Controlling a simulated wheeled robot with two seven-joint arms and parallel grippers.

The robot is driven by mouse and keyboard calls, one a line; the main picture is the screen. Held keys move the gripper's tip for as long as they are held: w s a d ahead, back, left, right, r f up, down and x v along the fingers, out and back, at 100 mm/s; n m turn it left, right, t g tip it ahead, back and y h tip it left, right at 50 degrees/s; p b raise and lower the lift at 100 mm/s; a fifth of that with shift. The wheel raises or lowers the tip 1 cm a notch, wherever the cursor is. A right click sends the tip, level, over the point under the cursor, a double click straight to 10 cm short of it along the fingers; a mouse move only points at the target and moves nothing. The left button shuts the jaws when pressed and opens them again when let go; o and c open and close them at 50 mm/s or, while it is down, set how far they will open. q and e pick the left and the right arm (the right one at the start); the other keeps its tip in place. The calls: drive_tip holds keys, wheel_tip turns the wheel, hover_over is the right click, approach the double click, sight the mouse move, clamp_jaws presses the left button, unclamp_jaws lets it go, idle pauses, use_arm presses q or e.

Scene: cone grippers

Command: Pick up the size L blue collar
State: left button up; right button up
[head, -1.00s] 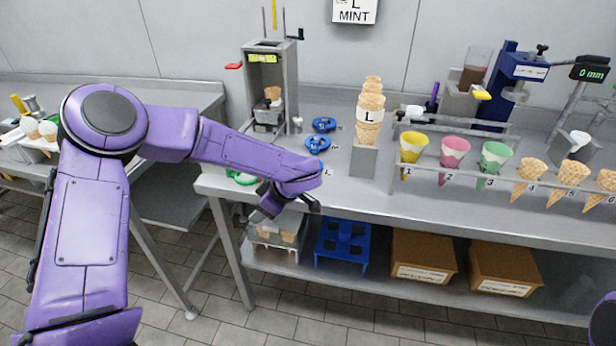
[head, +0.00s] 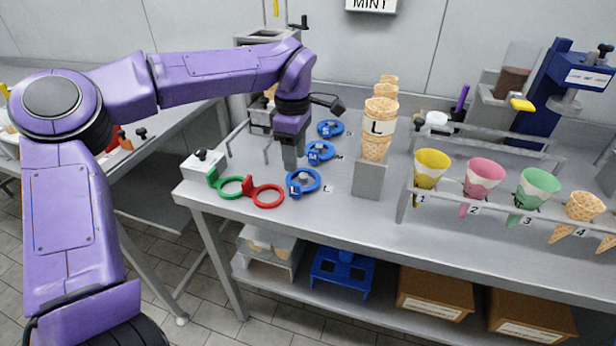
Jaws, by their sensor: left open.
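Three blue collars lie in a row on the steel counter. The nearest, beside a small mark that looks like an L, is the size L blue collar (head: 302,182). The middle blue collar (head: 321,153) and the far blue collar (head: 330,128) lie behind it. My left gripper (head: 291,164) points down just behind and left of the nearest collar, its fingers close to it. It is open, with nothing seen between the fingers. Whether it touches the collar I cannot tell. My right gripper is out of view.
A green ring (head: 231,187) and a red ring (head: 265,195) lie left of the nearest collar, by a white box (head: 203,166). A grey stand (head: 369,180) with stacked cones (head: 380,112) marked L stands to the right. A rack of coloured cones (head: 432,168) is farther right.

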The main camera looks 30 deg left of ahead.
sight(296, 185)
use_arm(q)
drive_tip(key=f, duration=0.9)
drive_tip(key=shift+s+d+f, duration=0.1)
drive_tip(key=shift+s+d, duration=0.05)
drive_tip(key=shift+s, duration=0.05)
drive_tip(key=c, duration=0.8)
drive_tip(key=shift+o, duration=0.2)
